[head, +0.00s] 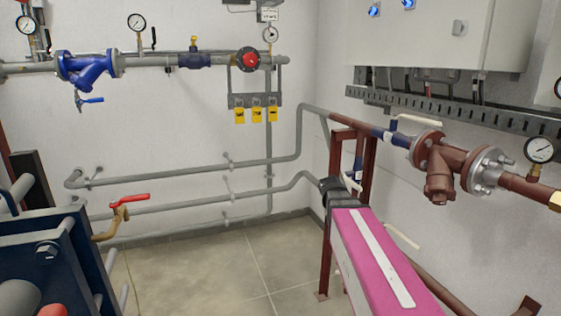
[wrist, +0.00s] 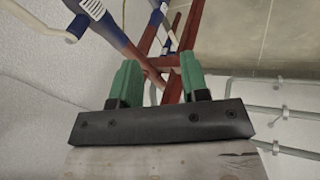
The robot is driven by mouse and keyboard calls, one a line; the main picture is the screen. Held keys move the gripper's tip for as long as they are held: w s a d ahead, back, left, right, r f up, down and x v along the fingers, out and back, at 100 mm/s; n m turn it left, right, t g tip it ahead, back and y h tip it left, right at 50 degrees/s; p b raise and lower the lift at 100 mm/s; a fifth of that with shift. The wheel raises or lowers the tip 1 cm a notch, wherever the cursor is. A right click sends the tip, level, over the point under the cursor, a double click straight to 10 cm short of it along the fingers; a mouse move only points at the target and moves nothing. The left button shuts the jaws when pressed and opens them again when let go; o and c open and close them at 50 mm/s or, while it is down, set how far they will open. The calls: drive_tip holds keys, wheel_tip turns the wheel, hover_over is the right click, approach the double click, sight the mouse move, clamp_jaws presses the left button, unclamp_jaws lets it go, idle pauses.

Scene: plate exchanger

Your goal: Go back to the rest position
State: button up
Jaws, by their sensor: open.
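My gripper (wrist: 160,64) shows in the wrist view with two green fingers apart on a dark bar. The gap between them is empty, with brown-red frame bars (wrist: 172,85) visible behind it. In the head view my magenta arm link extends from the lower right toward a brown-red pipe stand (head: 367,150). Dark parts show at the link's far end, but the fingers cannot be made out there. In that view the arm overlaps the lower part of the stand.
A brown-red pipe with a strainer valve (head: 440,165) and a gauge (head: 539,150) runs along the right wall. A grey cabinet (head: 440,35) hangs above. A blue-framed unit (head: 60,260) with a red-handled valve (head: 128,201) stands left. The tiled floor (head: 200,270) between is clear.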

drive_tip(key=s+a+f+m+g+y, duration=0.1)
drive_tip(key=s+a+f+g+y, duration=0.1)
drive_tip(key=s+f, duration=1.1)
wheel_tip(320, 180, down, 3)
drive_tip(key=shift+s+a+g+y, duration=0.4)
drive_tip(key=shift+a+y, duration=0.5)
drive_tip(key=shift+a, duration=0.05)
idle(0.3)
